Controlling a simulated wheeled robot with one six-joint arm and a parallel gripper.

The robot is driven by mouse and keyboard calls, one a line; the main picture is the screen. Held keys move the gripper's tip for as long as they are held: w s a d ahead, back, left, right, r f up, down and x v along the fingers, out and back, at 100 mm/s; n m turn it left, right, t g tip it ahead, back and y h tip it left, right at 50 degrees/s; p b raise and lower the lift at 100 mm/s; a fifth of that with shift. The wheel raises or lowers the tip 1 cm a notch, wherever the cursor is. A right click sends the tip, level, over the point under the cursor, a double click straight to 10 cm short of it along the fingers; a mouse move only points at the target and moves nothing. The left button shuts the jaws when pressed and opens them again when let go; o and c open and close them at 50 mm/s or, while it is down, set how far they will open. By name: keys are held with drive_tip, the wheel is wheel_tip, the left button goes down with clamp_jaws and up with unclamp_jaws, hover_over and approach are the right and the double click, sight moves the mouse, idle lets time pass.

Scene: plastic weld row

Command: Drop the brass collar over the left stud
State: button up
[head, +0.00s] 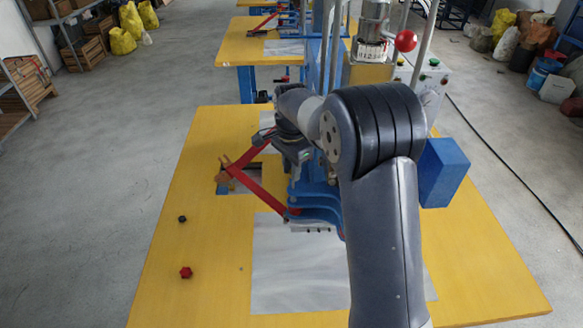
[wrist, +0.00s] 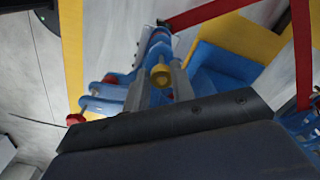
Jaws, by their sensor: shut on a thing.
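The brass collar (wrist: 161,76) shows in the wrist view as a small yellow ring-like piece between the two fingers of my gripper (wrist: 161,84). My gripper is shut on it and holds it up in front of the blue machine parts. In the head view my arm covers most of the gripper and I cannot make out the collar there. I cannot pick out the left stud in either view. It may be hidden behind my arm or the machine.
A yellow table (head: 205,150) carries a blue press (head: 318,200) with red lever bars (head: 262,190) and a grey plate (head: 285,270). A red knob (head: 186,272) and a black knob (head: 182,219) lie at the left. A blue box (head: 443,172) is right of my arm.

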sight(292, 189)
drive_tip(key=shift+f, duration=0.1)
idle(0.3)
drive_tip(key=shift+f+b, duration=0.6)
drive_tip(key=shift+f, duration=0.35)
drive_tip(key=shift+f, duration=0.2)
idle(0.4)
drive_tip(key=shift+f+b, duration=0.45)
drive_tip(key=shift+f, duration=0.25)
drive_tip(key=shift+f, duration=0.35)
idle(1.1)
drive_tip(key=o, duration=1)
drive_tip(key=shift+o, duration=0.6)
